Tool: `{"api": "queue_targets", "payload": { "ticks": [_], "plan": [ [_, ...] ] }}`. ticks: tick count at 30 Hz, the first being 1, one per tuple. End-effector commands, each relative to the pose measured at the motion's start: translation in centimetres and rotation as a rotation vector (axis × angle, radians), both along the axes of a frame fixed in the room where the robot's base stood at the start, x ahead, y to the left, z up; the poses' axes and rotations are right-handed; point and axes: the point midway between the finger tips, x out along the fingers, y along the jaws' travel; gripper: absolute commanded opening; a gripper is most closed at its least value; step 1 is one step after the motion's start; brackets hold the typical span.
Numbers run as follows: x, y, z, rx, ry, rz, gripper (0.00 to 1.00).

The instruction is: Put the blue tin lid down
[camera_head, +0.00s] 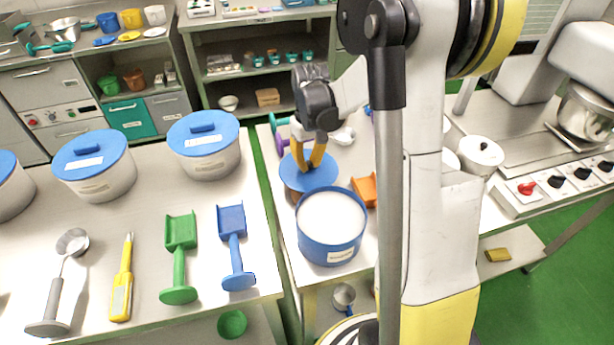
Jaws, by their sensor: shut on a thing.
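My gripper (309,163), with yellow fingers pointing down, is shut on the round blue tin lid (325,180) near its middle. The lid is roughly level, behind an open blue tin (331,246) filled with white stuff. A brownish rounded thing (291,194) shows under the lid's left edge. I cannot tell whether the lid touches it or hangs above it. The grip point itself is partly hidden by the fingers.
An orange scoop (365,189) lies right of the lid. Blue-lidded tubs (108,186), a green scoop (179,259) and a blue scoop (234,247) are on the left table. A white lidded pot (480,158) stands to the right. Bare tabletop shows left of the open tin.

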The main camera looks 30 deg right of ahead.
Motion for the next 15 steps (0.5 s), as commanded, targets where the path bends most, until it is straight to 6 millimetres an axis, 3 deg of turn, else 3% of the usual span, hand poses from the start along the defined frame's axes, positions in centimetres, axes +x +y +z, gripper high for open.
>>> {"api": "queue_targets", "payload": {
  "ticks": [7, 15],
  "plan": [
    [0.0, 0.0, -3.5, 0.0, 0.0, 0.0, 0.0],
    [0.0, 0.0, -3.7, 0.0, 0.0, 0.001, 0.0]
  ]
}}
